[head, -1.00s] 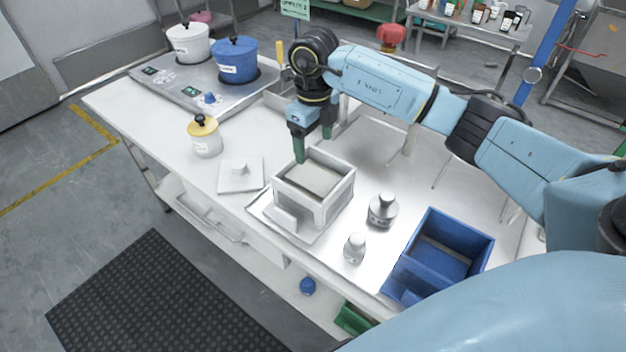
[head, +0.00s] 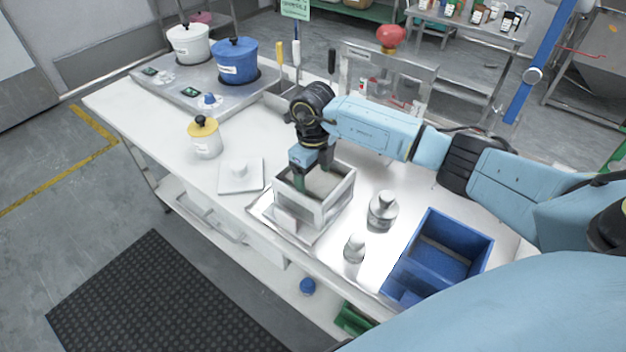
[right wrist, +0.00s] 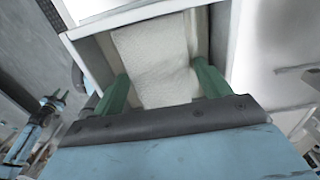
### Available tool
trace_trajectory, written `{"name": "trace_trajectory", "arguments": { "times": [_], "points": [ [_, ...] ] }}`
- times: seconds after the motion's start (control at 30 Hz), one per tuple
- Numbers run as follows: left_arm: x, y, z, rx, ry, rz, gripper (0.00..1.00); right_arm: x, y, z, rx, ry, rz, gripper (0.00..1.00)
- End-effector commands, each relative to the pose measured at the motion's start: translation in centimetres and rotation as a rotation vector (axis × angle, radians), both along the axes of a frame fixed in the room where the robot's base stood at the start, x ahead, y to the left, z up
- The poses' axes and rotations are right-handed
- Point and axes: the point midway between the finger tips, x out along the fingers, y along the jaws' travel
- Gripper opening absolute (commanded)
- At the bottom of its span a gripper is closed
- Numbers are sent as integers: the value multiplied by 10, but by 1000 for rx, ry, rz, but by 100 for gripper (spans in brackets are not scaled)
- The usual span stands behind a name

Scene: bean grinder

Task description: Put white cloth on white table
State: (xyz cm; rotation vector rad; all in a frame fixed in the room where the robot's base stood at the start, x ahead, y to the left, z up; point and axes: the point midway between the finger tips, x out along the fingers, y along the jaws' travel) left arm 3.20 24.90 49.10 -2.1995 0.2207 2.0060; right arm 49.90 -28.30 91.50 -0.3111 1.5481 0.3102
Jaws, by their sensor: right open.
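The white cloth (right wrist: 155,62) lies inside an open white box (head: 334,211), and part of it shows in the head view beside the gripper. The box stands on a light tray on the white table (head: 122,112). My right gripper (head: 313,188) reaches down into the box. In the right wrist view its green fingers (right wrist: 162,88) are spread apart, one on each side of the cloth's near end. Whether they touch the cloth is unclear. My left gripper does not show in the head view.
A square white lid (head: 240,176) and a yellow-topped jar (head: 205,137) stand left of the box. Metal weights (head: 382,210) and a blue bin (head: 440,262) are to its right. A hotplate (head: 190,92) holds two pots. The table's left part has bare room.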

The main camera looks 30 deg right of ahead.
Motion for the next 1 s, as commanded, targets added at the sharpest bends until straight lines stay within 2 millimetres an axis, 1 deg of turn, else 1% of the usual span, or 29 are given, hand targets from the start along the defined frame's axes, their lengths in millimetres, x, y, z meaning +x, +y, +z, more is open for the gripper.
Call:
{"name": "trace_trajectory", "arguments": {
  "times": [0.03, 0.07, 0.3, 0.47, 0.57, 0.67, 0.9, 1.0],
  "points": [
    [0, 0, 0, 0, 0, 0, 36, 0, 0, 0, 0, 0, 0, 75],
    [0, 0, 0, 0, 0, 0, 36, 0, 0, 0, 0, 0, 0, 71],
    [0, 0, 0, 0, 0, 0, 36, 0, 0, 0, 0, 0, 0, 40],
    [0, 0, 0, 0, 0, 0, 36, 0, 0, 1, 0, 0, 0, 39],
    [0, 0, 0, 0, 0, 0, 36, 0, 0, 5, 1, -2, 0, 39],
    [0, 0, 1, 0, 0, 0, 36, 1, 0, 18, 1, -3, 1, 39],
    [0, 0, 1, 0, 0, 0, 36, 1, 0, 68, 1, -5, 2, 39],
    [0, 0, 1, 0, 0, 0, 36, 1, 0, 84, 0, -3, 0, 39]
  ]
}}
